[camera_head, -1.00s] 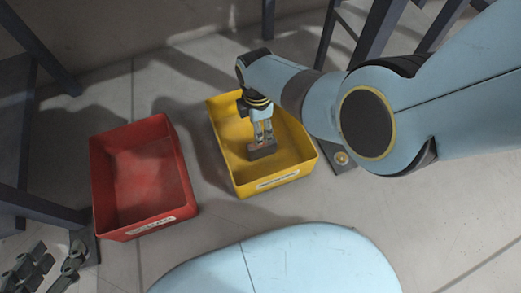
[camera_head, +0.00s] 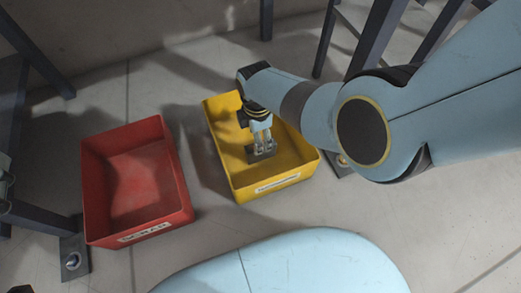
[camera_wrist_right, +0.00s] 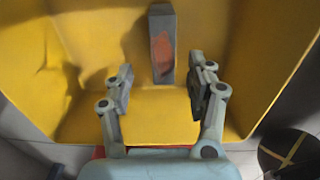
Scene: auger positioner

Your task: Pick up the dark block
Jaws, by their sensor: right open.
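The dark block (camera_head: 264,154) lies in the yellow bin (camera_head: 285,185), just under my right gripper (camera_head: 261,143). In the right wrist view the block (camera_wrist_right: 162,45) is a grey bar with a worn orange patch on its face. My right gripper (camera_wrist_right: 161,85) is open there, its two fingers apart, with the block seen between and just beyond the fingertips.
A red bin (camera_head: 137,185), seemingly empty, stands left of the yellow bin, with a narrow floor gap between them. The yellow bin's walls surround my right gripper. Dark metal frame legs (camera_head: 38,45) stand at the left and at the back right.

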